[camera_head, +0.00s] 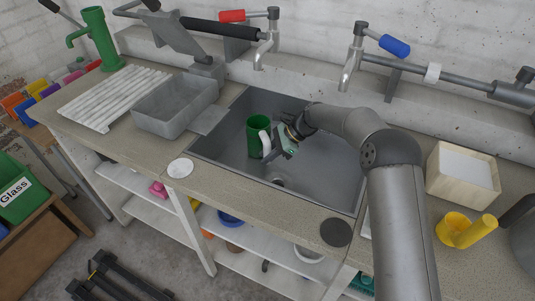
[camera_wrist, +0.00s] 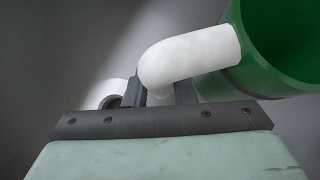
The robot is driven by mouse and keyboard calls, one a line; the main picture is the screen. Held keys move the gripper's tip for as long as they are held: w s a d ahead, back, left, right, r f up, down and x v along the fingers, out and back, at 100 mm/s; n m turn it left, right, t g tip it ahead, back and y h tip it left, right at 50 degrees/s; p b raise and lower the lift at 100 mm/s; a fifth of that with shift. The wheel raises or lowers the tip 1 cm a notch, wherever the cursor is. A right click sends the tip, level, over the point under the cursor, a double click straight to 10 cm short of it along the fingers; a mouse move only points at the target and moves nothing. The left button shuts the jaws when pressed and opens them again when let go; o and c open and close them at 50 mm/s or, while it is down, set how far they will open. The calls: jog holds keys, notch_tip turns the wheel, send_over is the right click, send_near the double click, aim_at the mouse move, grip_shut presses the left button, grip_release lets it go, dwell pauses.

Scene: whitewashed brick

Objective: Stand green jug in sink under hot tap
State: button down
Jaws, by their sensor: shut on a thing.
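The green jug (camera_head: 256,132) is upright inside the grey sink (camera_head: 225,150), in its left half. In the head view it shows below and in front of the spout of the red-handled tap (camera_head: 259,60). I cannot tell whether its base touches the sink floor. My gripper (camera_head: 273,143) comes from the right and is shut on the jug's white handle. In the wrist view the handle (camera_wrist: 185,55) runs between the jaws of my gripper (camera_wrist: 160,92), and the green body (camera_wrist: 275,50) is at upper right, its mouth open. The jug's lower part is hidden there.
A blue-handled tap (camera_head: 350,70) stands at the sink's back right. A grey tub (camera_head: 175,108) and a white ribbed drainer (camera_head: 105,98) lie left of the sink. A white disc (camera_head: 180,168) and dark disc (camera_head: 336,232) lie on the front counter. The sink's right half is clear below my arm.

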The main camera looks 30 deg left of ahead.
jog(key=shift+f, duration=0.25)
jog(key=c, duration=1.1)
grip_release()
